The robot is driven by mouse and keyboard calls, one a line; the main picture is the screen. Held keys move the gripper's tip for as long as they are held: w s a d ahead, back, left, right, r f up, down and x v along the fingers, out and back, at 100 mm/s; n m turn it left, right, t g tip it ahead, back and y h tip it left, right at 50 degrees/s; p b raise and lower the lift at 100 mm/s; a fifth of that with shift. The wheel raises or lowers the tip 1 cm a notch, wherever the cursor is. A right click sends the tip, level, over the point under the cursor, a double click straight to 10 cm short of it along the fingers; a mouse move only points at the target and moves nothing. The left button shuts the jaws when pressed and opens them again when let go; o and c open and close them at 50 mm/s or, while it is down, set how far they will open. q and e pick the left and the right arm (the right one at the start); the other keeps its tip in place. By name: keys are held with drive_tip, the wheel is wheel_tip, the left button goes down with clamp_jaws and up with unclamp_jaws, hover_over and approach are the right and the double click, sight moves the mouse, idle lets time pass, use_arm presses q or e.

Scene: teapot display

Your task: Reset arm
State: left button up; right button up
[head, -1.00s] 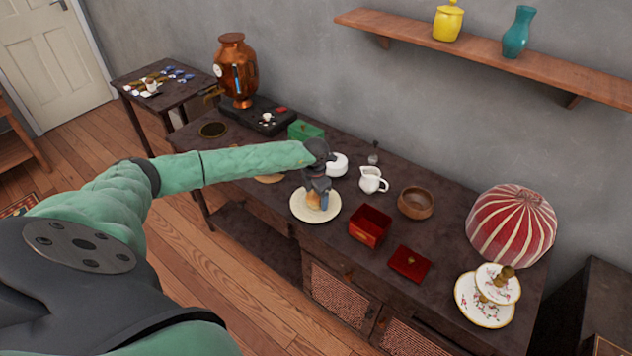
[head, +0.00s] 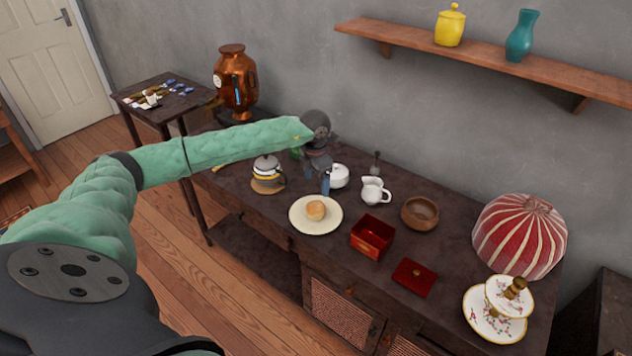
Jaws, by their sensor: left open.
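My left arm comes in from the left in its green sleeve. My left gripper (head: 323,180) points down above the dark table (head: 440,235), behind the cream plate (head: 301,224). Its jaws are open and I see nothing between them. A small round bun (head: 316,210) lies on the plate, apart from the gripper. My right gripper is not in view.
Near the gripper are a white lidded pot (head: 339,177), a white jug (head: 374,190), a teapot (head: 267,168) and a red box (head: 371,238). A wooden bowl (head: 420,213), red lid (head: 414,277), striped cover (head: 520,235) and tiered stand (head: 488,318) are right. A copper samovar (head: 236,82) stands behind.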

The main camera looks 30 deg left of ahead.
use_arm(q)
drive_tip(key=shift+r, duration=0.35)
idle(0.3)
